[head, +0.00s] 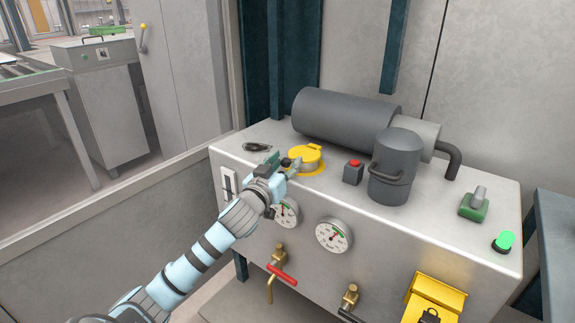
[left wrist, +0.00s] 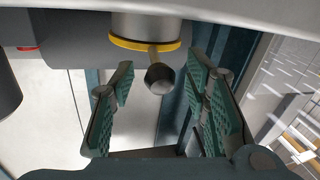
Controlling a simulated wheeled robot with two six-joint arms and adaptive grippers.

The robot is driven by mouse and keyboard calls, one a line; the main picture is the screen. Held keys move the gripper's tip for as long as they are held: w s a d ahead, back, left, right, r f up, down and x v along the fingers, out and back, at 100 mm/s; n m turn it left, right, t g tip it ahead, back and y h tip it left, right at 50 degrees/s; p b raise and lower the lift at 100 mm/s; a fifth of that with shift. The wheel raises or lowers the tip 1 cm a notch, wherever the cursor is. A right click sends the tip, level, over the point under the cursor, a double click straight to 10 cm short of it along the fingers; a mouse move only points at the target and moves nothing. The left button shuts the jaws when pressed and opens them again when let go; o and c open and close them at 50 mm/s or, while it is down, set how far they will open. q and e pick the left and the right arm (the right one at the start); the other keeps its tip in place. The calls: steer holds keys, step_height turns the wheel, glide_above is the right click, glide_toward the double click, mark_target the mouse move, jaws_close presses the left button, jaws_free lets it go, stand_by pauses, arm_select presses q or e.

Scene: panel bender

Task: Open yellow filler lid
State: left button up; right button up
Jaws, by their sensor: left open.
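The yellow filler lid (head: 305,156) is a round cap on the top of the grey metal cabinet, near its left end. It appears to lie flat and shut on its neck. In the left wrist view it is a thin yellow rim (left wrist: 128,43) against a grey neck, with a short stem ending in a dark knob (left wrist: 159,78). My left gripper (head: 287,164) is beside the lid's near left side. In the left wrist view its green-padded fingers (left wrist: 160,82) are open, one on each side of the knob, with visible gaps. My right gripper is not in view.
A red button box (head: 353,172) and a dark grey canister (head: 394,166) stand right of the lid. A large grey cylinder (head: 345,117) lies behind. Gauges (head: 333,235) and a red-handled valve (head: 281,272) stick out of the cabinet's front.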

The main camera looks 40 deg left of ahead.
arm_select(q)
steer(key=shift+w, duration=0.35)
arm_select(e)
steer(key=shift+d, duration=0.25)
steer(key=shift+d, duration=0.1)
